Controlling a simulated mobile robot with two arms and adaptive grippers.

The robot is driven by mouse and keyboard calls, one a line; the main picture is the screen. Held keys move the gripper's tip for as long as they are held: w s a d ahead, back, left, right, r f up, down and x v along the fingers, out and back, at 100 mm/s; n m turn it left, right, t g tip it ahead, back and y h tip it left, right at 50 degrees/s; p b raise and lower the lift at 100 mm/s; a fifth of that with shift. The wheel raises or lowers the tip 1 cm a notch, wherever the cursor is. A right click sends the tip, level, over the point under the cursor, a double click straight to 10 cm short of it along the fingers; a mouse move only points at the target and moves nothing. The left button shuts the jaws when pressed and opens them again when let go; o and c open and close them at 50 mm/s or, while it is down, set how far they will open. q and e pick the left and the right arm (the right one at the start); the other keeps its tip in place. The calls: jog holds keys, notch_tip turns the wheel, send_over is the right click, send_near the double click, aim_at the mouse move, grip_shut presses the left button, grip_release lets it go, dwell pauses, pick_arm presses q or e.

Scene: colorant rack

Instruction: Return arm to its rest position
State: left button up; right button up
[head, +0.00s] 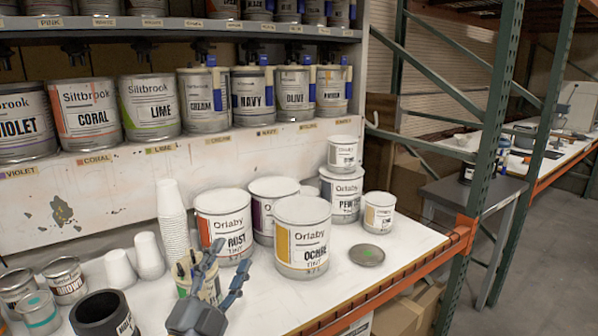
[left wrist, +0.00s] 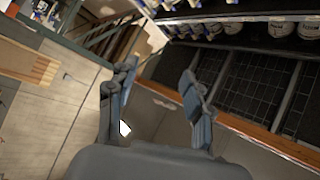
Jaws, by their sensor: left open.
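My left gripper (head: 224,268) is at the bottom of the head view, over the front of the white bench top (head: 385,262). Its two fingers stand apart with nothing between them. In the left wrist view, the same open gripper (left wrist: 158,78) points toward a tilted view of floor and shelving and holds nothing. In the head view it partly covers a small container (head: 185,270) behind it. The OCHRE tint can (head: 302,243) stands to its right and the RUST can (head: 224,226) behind it. I cannot tell whether the gripper touches the container. My right gripper is not in view.
A PEWTER can (head: 342,195) and a round lid (head: 366,255) are at the right of the bench. Stacked white cups (head: 173,222) and a black cylinder (head: 104,315) are at the left. Labelled cans, such as LIME (head: 149,107), line the shelf. A green rack post (head: 490,160) stands right.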

pick_arm(q)
jog(key=s+a+f+n+g+y, duration=0.3)
jog(key=f, duration=0.4)
jog(key=s+a+f+n+g+y, duration=0.2)
jog(key=s+a+f+n+g, duration=0.15)
jog(key=f, duration=0.45)
jog(key=s+a+f+n+g+y, duration=0.2)
jog(key=s+f+n+g+y, duration=0.15)
jog(key=f, duration=0.35)
jog(key=s+f+n+g+h, duration=0.15)
jog(key=s+f+g, duration=0.35)
jog(key=s, duration=0.5)
jog(key=s+f+n+g, duration=0.2)
jog(key=s+f+g, duration=0.1)
jog(key=s+f, duration=0.5)
notch_tip(320, 180, down, 24)
jog(key=s+g, duration=0.1)
jog(key=s, duration=0.1)
jog(key=s+a+f+g, duration=0.1)
jog(key=s+a+f, duration=0.1)
jog(key=s+f, duration=1.5)
jog(key=shift+a+m, duration=0.3)
jog(key=shift+m, duration=0.15)
jog(key=shift+s+f, duration=0.1)
